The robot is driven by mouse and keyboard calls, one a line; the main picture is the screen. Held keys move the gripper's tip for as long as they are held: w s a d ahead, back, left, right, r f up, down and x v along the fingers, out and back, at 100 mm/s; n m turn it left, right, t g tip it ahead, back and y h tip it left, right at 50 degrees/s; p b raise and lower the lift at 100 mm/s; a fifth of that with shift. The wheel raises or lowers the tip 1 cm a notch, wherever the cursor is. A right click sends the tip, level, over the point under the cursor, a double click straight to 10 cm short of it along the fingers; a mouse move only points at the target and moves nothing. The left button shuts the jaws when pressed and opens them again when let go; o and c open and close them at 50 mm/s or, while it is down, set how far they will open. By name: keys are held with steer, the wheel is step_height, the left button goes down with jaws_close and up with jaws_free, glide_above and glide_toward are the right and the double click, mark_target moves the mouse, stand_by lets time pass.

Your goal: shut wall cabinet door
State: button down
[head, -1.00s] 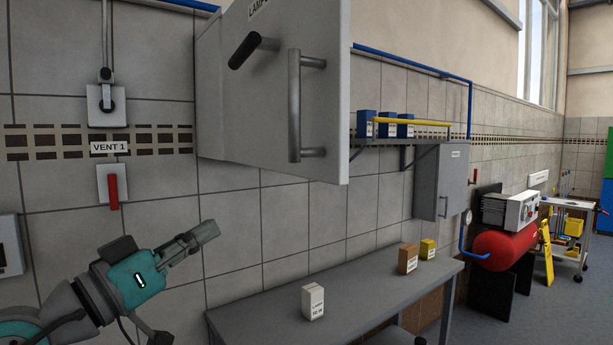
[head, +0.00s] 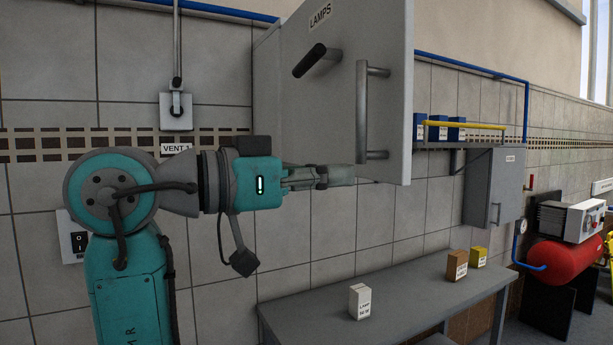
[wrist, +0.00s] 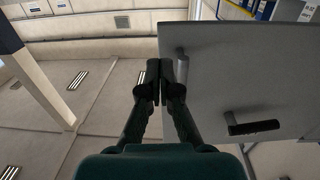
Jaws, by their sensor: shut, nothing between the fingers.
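The grey wall cabinet door (head: 345,100) labelled LAMPS fills the upper middle of the head view. It appears to stand out from the cabinet; how far is hard to tell. It carries a black knob-like handle (head: 317,60) and an upright metal bar handle (head: 363,110). The wrist view shows the door (wrist: 235,75), the bar handle (wrist: 181,64) and the black handle (wrist: 254,127) at right. My gripper (head: 350,175) is shut and empty, overlapping the door's lower edge in the head view. In the wrist view its fingertips (wrist: 160,75) lie near the door's edge; contact cannot be told.
A grey table (head: 400,290) below holds a white box (head: 360,302), a brown box (head: 457,266) and a yellow box (head: 479,257). A red tank (head: 565,262) stands at far right.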

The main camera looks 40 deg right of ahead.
mark_target(401, 171)
steer(key=x, duration=0.7)
steer(key=shift+s+d, duration=0.1)
steer(key=shift+d, duration=0.25)
